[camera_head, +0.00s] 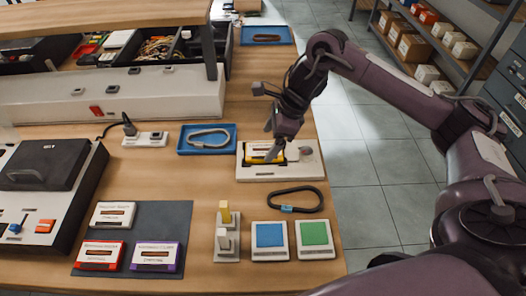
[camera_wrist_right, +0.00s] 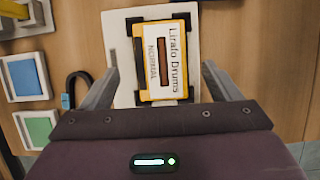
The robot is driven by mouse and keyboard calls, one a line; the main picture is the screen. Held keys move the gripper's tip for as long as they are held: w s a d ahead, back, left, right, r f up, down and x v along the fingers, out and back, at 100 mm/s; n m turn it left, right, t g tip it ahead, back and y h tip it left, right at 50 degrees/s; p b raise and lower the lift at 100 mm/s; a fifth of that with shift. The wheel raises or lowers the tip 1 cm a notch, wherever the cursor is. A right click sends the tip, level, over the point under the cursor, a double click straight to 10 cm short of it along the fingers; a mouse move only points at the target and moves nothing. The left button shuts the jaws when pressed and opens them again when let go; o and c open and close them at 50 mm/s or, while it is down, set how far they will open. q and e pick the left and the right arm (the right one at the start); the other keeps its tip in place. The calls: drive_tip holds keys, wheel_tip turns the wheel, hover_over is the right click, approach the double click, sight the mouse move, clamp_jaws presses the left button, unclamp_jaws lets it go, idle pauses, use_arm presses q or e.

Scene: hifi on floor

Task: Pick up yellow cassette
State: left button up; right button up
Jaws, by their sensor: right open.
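The yellow cassette (camera_head: 262,153) with a white label lies on a white base plate (camera_head: 255,175) near the table's right edge. My right gripper (camera_head: 272,145) is above the cassette. In the wrist view its open fingers (camera_wrist_right: 160,88) stand on either side of the cassette, apart from it, with nothing held. My left gripper is not in view.
A dark mat (camera_head: 187,215) holds white, red and purple cassettes at the front left.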

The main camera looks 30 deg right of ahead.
sight(263, 150)
drive_tip(key=x, duration=0.3)
drive_tip(key=shift+w+f, duration=0.1)
drive_tip(key=shift+f, duration=0.15)
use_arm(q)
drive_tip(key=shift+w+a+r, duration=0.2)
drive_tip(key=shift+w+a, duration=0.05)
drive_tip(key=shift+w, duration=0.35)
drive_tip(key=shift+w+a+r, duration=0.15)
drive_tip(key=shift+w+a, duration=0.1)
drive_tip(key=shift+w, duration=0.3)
use_arm(e)
drive_tip(key=shift+f, duration=0.1)
drive_tip(key=c, duration=1.2)
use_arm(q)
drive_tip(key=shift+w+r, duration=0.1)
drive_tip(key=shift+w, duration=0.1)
use_arm(e)
drive_tip(key=shift+o, duration=0.2)
